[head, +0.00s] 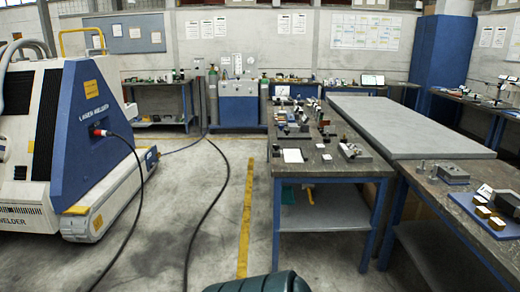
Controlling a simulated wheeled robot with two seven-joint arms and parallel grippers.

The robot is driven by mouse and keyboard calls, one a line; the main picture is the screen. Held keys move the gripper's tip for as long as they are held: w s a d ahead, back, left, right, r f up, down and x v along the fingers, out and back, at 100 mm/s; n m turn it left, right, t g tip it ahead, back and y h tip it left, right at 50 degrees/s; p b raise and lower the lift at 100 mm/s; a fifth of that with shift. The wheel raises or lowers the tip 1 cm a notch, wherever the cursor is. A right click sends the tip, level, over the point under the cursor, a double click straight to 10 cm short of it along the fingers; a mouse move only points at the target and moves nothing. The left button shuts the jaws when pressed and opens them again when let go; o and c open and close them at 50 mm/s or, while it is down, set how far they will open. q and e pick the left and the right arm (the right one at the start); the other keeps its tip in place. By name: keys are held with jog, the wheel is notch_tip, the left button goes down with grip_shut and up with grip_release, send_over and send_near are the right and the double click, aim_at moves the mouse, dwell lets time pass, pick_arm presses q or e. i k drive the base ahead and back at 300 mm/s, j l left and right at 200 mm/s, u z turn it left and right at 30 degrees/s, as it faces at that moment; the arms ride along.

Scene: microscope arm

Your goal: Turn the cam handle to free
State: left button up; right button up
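I cannot pick out the cam handle or a microscope arm in the head view; objects on the benches are small. The middle workbench (335,165) carries several small dark devices and parts. The bench at the right (430,190) carries a grey block-like device (451,174) and a blue tray (470,207) with small gold-topped blocks. Neither of my grippers is in view, so their state does not show.
A large blue and white laser welder (85,130) stands at the left. Dark cables (215,205) lie across the floor beside a yellow line (245,220). A long grey table (405,128) stands behind the benches. Open floor lies between the welder and the middle bench.

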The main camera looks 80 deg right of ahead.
aim_at(359, 152)
jog(key=l+z, duration=0.1)
jog(key=z, duration=0.4)
jog(key=l+z, duration=0.1)
jog(key=z, duration=0.35)
jog(key=l+z, duration=0.1)
jog(key=z, duration=0.4)
jog(key=i+l+z, duration=0.2)
jog(key=l+z, duration=0.2)
jog(key=i+l+z, duration=0.3)
jog(key=l+z, duration=0.15)
jog(key=i+l+z, duration=0.5)
jog(key=i+l, duration=0.85)
jog(key=i, duration=0.3)
jog(key=l+z, duration=0.05)
